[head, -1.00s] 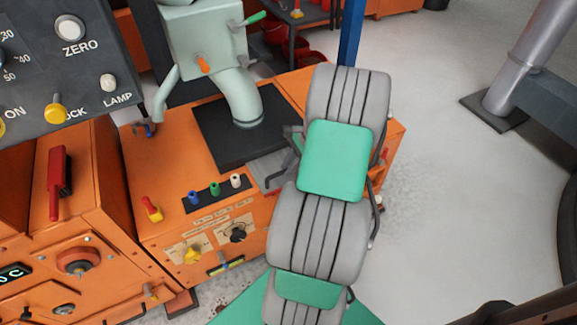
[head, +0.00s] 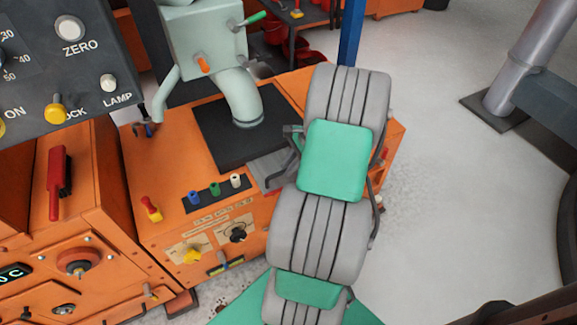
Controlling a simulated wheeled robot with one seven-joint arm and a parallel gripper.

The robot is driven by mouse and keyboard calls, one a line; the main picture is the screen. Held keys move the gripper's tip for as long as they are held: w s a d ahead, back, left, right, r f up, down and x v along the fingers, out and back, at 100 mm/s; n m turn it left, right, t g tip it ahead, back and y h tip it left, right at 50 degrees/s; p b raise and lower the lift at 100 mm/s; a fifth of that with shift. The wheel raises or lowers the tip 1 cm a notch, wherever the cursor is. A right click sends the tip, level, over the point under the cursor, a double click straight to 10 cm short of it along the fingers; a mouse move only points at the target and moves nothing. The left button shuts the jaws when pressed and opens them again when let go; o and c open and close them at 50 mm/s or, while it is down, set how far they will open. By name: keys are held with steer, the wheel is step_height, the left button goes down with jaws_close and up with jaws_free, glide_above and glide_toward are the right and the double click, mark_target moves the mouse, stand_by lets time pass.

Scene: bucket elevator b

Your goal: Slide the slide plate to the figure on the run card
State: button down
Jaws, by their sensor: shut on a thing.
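The slide plate (head: 268,167) looks to be the flat grey plate sticking out from the black base (head: 229,138) on the orange machine, under the pale green spout. My gripper (head: 283,158) is at the plate's right end, partly covered by my own arm. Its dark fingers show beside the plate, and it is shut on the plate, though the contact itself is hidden. I cannot make out a run card or its figure, nor a readable scale along the plate.
Blue, green and white knobs (head: 214,189) and a red-yellow switch (head: 151,208) stand on the orange top near the plate. A control panel (head: 60,60) fills the upper left. A blue post (head: 350,38) rises behind my arm.

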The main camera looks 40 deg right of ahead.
steer(key=shift+r, duration=0.1)
steer(key=shift+w+r+p, duration=0.1)
steer(key=shift+r+p, duration=0.05)
steer(key=shift+p, duration=0.95)
steer(key=shift+f, duration=0.25)
steer(key=c, duration=1.4)
jaws_free()
steer(key=shift+c, duration=0.2)
steer(key=p+v, duration=0.1)
steer(key=v, duration=0.6)
steer(key=shift+r, duration=0.4)
steer(key=shift+d, duration=0.15)
